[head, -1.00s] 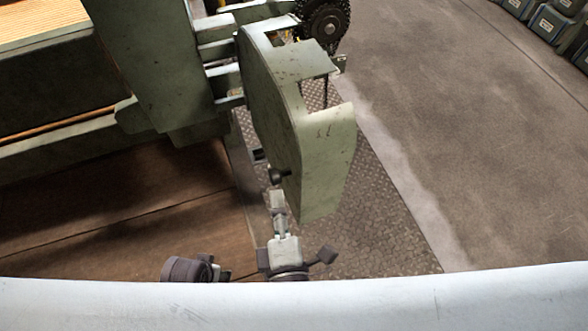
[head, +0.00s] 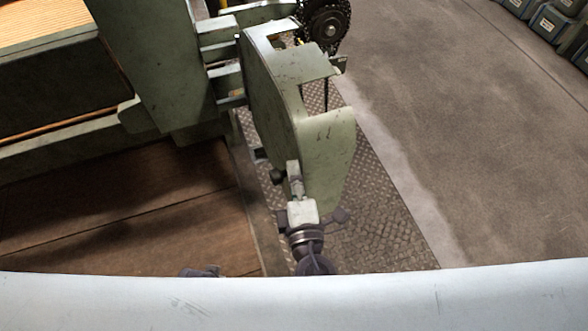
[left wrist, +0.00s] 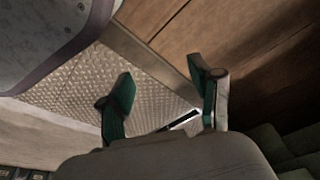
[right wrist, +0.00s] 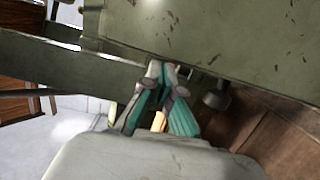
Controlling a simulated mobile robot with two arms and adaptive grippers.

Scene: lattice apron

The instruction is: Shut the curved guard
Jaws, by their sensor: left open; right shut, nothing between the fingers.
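The curved guard (head: 325,150) is a worn green cover hanging off the side of the green machine, with a dark knob (head: 277,176) low on its left face. A chain sprocket (head: 327,26) shows uncovered beyond its far end. My right gripper (head: 293,168) is shut and empty at the guard's lower left edge, just right of the knob in the head view. In the right wrist view the closed fingers (right wrist: 161,72) are close to the guard's panel (right wrist: 240,40), with the knob (right wrist: 215,98) beside them; contact is unclear. My left gripper (left wrist: 162,85) is open and empty over the floor.
The machine's green post (head: 160,65) and frame stand left of the guard. A wooden platform (head: 110,215) lies at lower left, beside a metal tread plate (head: 385,225). The concrete floor (head: 480,130) at right is clear, with several bins (head: 550,22) at the far right.

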